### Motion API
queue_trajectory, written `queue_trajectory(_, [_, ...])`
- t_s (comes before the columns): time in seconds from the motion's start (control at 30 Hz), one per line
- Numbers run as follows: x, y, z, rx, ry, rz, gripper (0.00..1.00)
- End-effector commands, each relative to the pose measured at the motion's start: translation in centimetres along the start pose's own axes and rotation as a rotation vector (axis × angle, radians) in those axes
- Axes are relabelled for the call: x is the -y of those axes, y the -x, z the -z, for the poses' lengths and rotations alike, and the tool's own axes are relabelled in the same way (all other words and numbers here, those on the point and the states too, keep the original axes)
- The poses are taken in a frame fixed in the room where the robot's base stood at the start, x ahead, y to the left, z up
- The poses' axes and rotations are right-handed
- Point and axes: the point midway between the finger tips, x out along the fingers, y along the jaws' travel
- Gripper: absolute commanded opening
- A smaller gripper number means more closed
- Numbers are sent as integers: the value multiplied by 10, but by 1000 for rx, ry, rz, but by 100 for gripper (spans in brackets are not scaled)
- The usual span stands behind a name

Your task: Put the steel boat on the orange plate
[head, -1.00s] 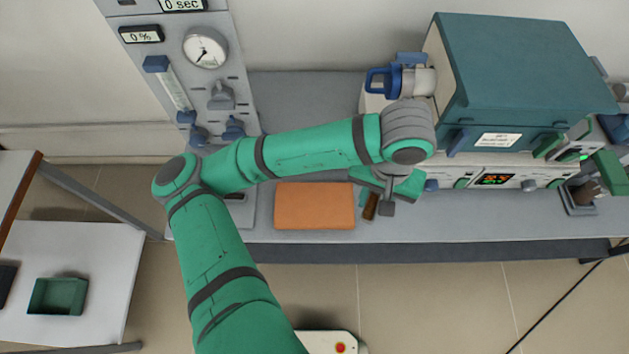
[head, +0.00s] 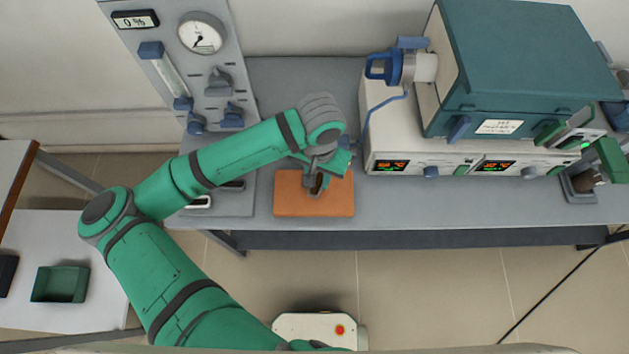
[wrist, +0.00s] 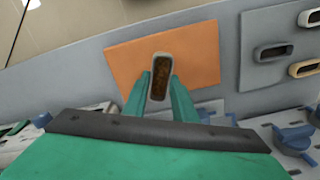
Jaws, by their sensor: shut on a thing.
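The steel boat (wrist: 158,80) is a small oblong grey dish with brown contents. My gripper (wrist: 158,92) is shut on it, one green finger on each side. In the head view the boat (head: 318,187) shows as a small dark shape at my gripper (head: 316,180). The orange plate (head: 290,204) lies flat on the bench, and the gripper and boat are over its middle to right part. The plate (wrist: 200,52) also shows behind the boat in the wrist view. I cannot tell whether the boat touches the plate or is just above it.
A grey tray (wrist: 258,80) with several other boats lies beside the plate. A teal furnace (head: 530,70) on a white control base stands at the right. A gauge panel (head: 215,75) stands at the back left. Bare bench (head: 450,205) lies right of the plate.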

Motion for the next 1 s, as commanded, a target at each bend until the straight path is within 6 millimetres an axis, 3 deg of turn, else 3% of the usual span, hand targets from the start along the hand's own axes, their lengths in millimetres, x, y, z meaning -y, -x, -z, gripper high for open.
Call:
queue_trajectory(0.17, [6, -8, 0, 1, 1, 0, 2])
queue_trajectory(0.43, [10, -40, 0, 0, 1, 0, 2])
queue_trajectory(0.83, [10, -46, 0, -1, 1, 1, 2])
queue_trajectory(0.87, [10, -46, 0, -1, 1, 1, 29])
queue_trajectory(0.9, [10, -46, 0, -1, 1, 1, 39])
queue_trajectory(1.0, [10, -45, 0, -1, 1, 1, 43])
